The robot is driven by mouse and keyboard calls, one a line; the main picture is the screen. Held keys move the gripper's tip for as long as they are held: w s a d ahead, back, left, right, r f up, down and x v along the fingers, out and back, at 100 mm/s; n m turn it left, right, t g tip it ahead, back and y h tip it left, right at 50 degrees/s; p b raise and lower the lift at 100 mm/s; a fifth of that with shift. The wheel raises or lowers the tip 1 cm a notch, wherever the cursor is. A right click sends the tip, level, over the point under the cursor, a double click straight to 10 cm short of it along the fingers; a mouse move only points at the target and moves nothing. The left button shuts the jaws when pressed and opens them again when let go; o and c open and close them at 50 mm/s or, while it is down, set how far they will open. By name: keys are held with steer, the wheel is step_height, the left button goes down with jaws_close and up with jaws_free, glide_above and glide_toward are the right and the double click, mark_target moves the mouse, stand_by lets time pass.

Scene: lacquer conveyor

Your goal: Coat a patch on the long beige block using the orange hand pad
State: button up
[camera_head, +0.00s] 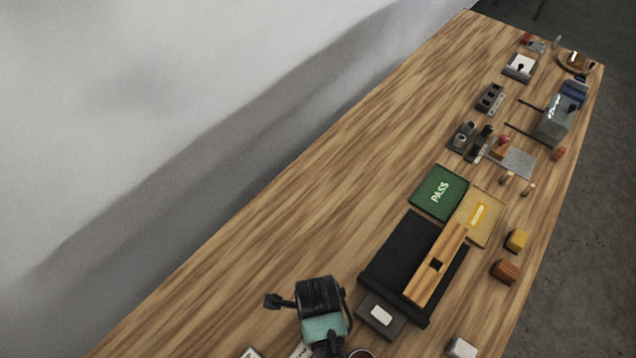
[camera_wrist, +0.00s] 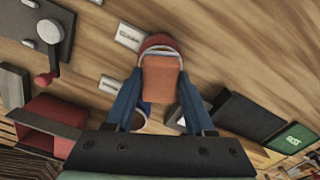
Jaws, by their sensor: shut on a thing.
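My gripper (camera_wrist: 160,95) is shut on the orange hand pad (camera_wrist: 160,78), which sits between its two blue fingers in the wrist view. The pad's far end overlaps a round dark-red-rimmed item (camera_wrist: 158,42); I cannot tell whether they touch. In the head view my arm hides the pad and fingertips at the bottom. The long beige block (camera_head: 451,248) lies lengthwise on the black conveyor (camera_head: 405,243), to the right of my arm and apart from it. The block is not clear in the wrist view.
A green PASS mat (camera_head: 438,192) and a yellow mat (camera_head: 487,213) lie beyond the conveyor. A yellow block (camera_head: 517,240) and brown block (camera_head: 504,271) stand to its right. A red box (camera_wrist: 50,125) and lever device (camera_wrist: 48,34) lie left in the wrist view. The table's left side is clear.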

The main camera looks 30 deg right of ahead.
steer(key=shift+f+b, duration=0.6)
steer(key=shift+f, duration=0.45)
stand_by(0.6)
stand_by(0.5)
step_height(320, 180, up, 7)
steer(key=p, duration=0.7)
steer(key=shift+r+p, duration=0.1)
steer(key=shift+p, duration=0.3)
stand_by(0.5)
steer(key=shift+w+a+f+n+b, duration=0.15)
steer(key=shift+w+f+n+b, duration=0.15)
steer(key=shift+n+b, duration=0.25)
steer(key=w+a+n+b, duration=0.4)
steer(key=n+b, duration=0.2)
steer(key=n, duration=0.7)
steer(key=w+a+n+b, duration=0.4)
steer(key=n+b, duration=0.3)
steer(key=n, duration=0.6)
steer(key=shift+a+f+b, duration=0.3)
steer(key=shift+a+f, duration=0.15)
steer(key=shift+a, duration=0.1)
